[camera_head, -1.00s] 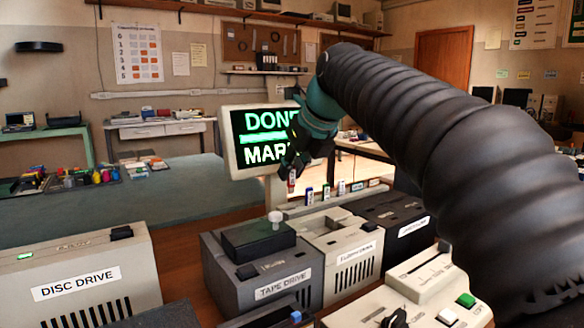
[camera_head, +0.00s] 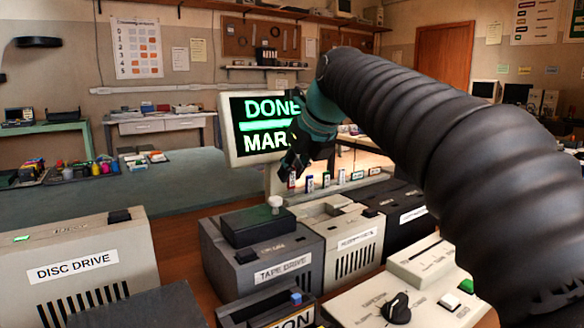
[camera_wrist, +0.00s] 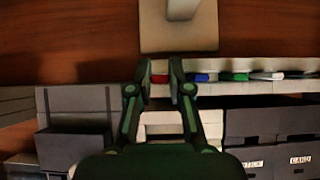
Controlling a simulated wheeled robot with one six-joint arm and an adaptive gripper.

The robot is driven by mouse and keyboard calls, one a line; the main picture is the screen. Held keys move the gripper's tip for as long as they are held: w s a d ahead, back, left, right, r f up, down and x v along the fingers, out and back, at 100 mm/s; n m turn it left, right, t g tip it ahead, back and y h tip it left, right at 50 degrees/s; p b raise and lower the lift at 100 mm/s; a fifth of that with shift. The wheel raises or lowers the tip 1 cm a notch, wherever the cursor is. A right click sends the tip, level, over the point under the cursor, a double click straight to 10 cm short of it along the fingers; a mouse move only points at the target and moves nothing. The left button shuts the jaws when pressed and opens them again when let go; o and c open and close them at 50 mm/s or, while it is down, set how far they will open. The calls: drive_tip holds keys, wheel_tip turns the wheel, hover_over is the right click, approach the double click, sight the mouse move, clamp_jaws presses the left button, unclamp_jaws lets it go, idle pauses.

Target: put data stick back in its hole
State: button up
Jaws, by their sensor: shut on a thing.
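My gripper (camera_head: 292,166) is shut on a red-marked data stick (camera_head: 292,180), which hangs upright below the fingertips. In the wrist view the red stick (camera_wrist: 159,78) shows between the two fingertips (camera_wrist: 159,88), at the left end of the pale rack (camera_wrist: 215,89). A row of other sticks stands in the rack, including a blue one (camera_head: 310,184) and a green one (camera_head: 326,180), to the right of the held stick. The held stick's lower end is close to the rack. I cannot tell whether it is in a hole.
A monitor (camera_head: 228,130) reading "DONE" and "MAR..." stands behind my gripper. The tape drive (camera_head: 283,270), a beige drive (camera_head: 355,250) and a dark drive (camera_head: 410,218) stand in front of the rack. The disc drive (camera_head: 85,285) is at the left.

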drive_tip(key=shift+f+b, duration=0.6)
drive_tip(key=shift+f, duration=0.55)
drive_tip(key=o, duration=0.9)
drive_tip(key=shift+r, duration=0.15)
wheel_tip(320, 180, up, 3)
drive_tip(key=p, duration=0.3)
drive_tip(key=shift+r+p, duration=0.5)
drive_tip(key=shift+r, duration=1.9)
